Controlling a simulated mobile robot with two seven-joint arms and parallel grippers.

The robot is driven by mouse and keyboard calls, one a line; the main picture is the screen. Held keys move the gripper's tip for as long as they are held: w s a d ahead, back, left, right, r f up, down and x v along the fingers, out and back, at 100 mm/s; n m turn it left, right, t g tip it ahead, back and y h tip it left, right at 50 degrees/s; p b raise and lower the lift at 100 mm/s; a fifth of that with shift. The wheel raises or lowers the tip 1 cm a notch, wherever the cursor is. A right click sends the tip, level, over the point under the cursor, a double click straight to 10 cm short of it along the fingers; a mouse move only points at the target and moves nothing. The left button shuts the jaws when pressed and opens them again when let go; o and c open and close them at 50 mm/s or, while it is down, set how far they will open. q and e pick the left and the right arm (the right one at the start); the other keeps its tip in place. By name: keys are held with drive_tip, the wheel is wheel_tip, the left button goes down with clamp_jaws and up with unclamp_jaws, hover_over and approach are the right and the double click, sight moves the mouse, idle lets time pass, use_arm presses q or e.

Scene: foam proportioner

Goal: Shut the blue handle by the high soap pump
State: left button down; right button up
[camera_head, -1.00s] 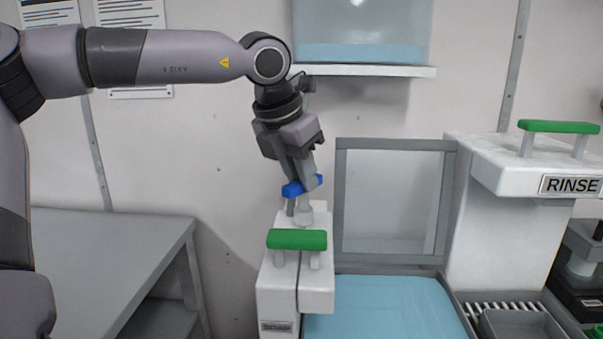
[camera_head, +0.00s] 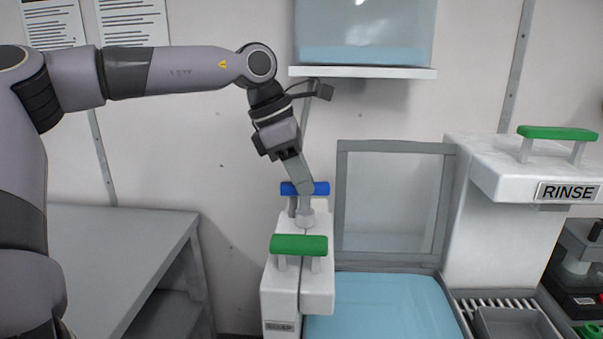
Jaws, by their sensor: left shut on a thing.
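The blue handle (camera_head: 318,188) stands on top of the white soap pump (camera_head: 282,295), behind the pump's green handle (camera_head: 298,245). It now lies crosswise, about level and roughly in line with the green handle. My left gripper (camera_head: 303,188) comes down onto it from above, with its fingers shut on the blue bar and covering its middle. Below the bar is a pale round fitting on the pump top. My right gripper does not show.
A blue-filled basin (camera_head: 385,305) lies right of the pump, with a grey framed panel (camera_head: 388,205) behind it. The white RINSE unit (camera_head: 480,180) with a green handle stands at the right. A grey table (camera_head: 105,245) is at the left. A wall shelf (camera_head: 365,72) hangs above.

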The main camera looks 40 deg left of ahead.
use_arm(q)
drive_tip(key=shift+r+m, duration=0.1)
drive_tip(key=shift+m, duration=0.5)
drive_tip(key=c, duration=1)
unclamp_jaws()
drive_tip(key=v, duration=0.7)
drive_tip(key=shift+w+a+r, duration=0.1)
